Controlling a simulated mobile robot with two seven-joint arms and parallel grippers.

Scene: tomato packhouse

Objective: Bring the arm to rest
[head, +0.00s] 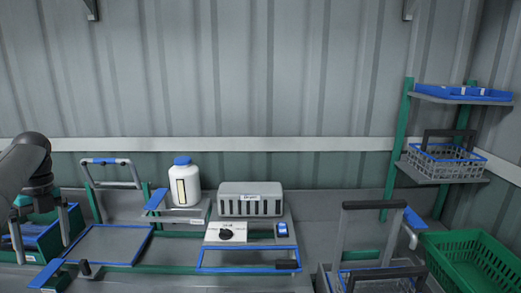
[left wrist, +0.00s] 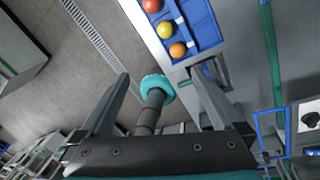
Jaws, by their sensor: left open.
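My left arm comes in at the left edge of the head view. Its gripper (head: 40,232) points down, fingers apart, over or in front of a blue divided tray (head: 62,232); the depth between them is hard to tell. In the left wrist view the gripper's two fingers (left wrist: 163,90) are spread wide, with no tomato between them. Beyond the fingertips lies the blue tray (left wrist: 207,22) with a red tomato (left wrist: 151,5), a yellow tomato (left wrist: 165,30) and an orange tomato (left wrist: 178,50). My right gripper is not in view.
Right of the arm are a blue-edged frame (head: 110,259), a white bottle with blue cap (head: 185,188), a grey dryer box (head: 251,205) and a dial unit (head: 226,232). A green crate (head: 478,262) and a shelf with a wire basket (head: 440,170) stand right.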

